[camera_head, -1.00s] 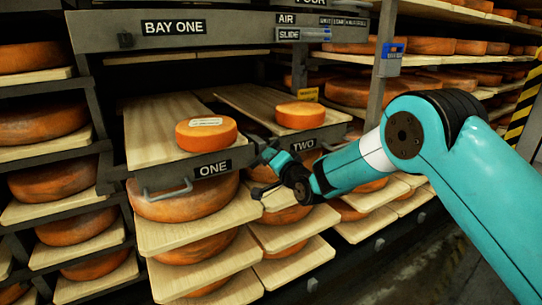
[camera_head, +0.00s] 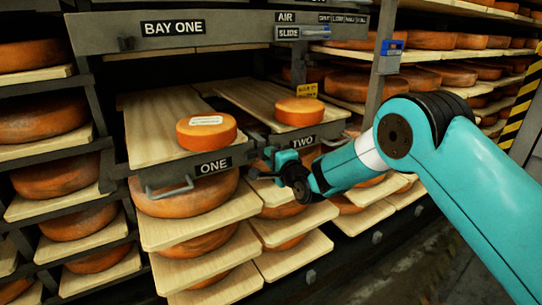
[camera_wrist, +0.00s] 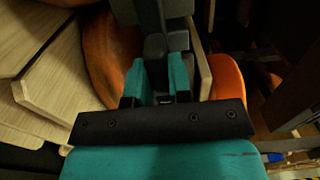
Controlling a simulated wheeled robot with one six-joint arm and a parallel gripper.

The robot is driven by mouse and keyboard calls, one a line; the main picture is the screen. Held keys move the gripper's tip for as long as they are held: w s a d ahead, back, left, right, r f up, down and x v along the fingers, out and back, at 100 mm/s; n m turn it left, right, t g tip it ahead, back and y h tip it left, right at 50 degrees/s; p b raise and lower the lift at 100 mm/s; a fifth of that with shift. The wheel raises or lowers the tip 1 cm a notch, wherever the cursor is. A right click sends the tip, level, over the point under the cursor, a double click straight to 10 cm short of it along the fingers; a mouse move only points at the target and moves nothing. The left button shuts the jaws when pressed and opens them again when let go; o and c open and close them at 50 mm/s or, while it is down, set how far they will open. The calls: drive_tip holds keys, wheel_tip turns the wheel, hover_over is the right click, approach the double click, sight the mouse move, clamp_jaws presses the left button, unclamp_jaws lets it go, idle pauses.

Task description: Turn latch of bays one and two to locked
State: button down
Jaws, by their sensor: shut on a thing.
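Tray one (camera_head: 150,120) has a wooden board, a dark front marked ONE and a grey handle (camera_head: 168,190). Tray two (camera_head: 250,95), marked TWO, is to its right. Each carries a small orange cheese. My gripper (camera_head: 272,160) is at the left front of tray two, beside the right end of tray one's front. In the wrist view my gripper (camera_wrist: 160,80) has its teal fingers shut on a dark grey bar (camera_wrist: 150,18). I cannot tell whether this bar is a latch or a handle. The latch positions cannot be read.
A grey beam (camera_head: 220,32) with labels BAY ONE, AIR and SLIDE crosses above the trays. Boards with large cheese wheels (camera_head: 185,215) are stacked close below. A metal post (camera_head: 380,60) stands behind my arm. Open floor (camera_head: 400,265) lies at the lower right.

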idle(0.3)
drive_tip(key=c, duration=1)
unclamp_jaws()
drive_tip(key=shift+c, duration=0.2)
drive_tip(key=shift+s, duration=0.1)
drive_tip(key=b+v, duration=0.5)
drive_tip(key=v, duration=1.2)
drive_tip(key=shift+s+d, duration=0.15)
